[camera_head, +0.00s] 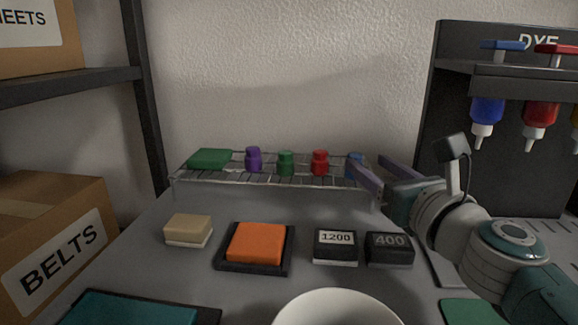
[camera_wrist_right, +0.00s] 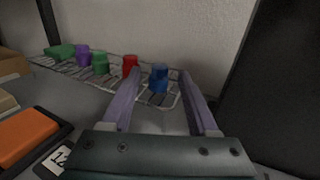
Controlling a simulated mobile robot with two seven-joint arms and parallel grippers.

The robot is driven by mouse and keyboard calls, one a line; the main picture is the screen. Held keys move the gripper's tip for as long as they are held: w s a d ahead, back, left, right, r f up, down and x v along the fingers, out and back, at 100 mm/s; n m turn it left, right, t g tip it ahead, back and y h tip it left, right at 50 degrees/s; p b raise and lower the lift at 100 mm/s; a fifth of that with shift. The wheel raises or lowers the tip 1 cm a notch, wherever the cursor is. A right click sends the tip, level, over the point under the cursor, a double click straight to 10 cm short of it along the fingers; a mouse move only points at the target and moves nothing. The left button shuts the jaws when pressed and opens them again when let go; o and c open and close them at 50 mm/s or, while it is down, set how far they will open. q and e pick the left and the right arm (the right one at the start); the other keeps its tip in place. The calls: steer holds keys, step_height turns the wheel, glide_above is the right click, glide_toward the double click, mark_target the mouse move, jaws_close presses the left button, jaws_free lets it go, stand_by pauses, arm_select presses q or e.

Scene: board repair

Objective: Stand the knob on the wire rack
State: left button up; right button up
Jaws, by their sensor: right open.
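The wire rack (camera_head: 262,183) stands at the back against the wall. A purple knob (camera_head: 253,159), a green knob (camera_head: 286,162), a red knob (camera_head: 320,162) and a blue knob (camera_head: 355,157) stand upright on it in a row. The blue knob is at the right end, partly hidden by a finger in the head view. In the right wrist view the blue knob (camera_wrist_right: 159,78) shows between and beyond the fingers, apart from both. My right gripper (camera_head: 366,163) is open and empty at the rack's right end. My left gripper is not in view.
A green block (camera_head: 210,158) lies at the rack's left end. A tan block (camera_head: 188,230), an orange pad (camera_head: 256,242) on a dark base, and blocks marked 1200 (camera_head: 335,246) and 400 (camera_head: 389,249) lie in front. A white bowl (camera_head: 337,308) is nearest. The dye dispenser (camera_head: 445,100) stands right.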

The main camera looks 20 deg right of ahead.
steer(key=s, duration=0.5)
steer(key=shift+a, duration=0.4)
steer(key=shift+s+a, duration=0.1)
steer(key=shift+s, duration=0.6)
steer(key=shift+r, duration=0.1)
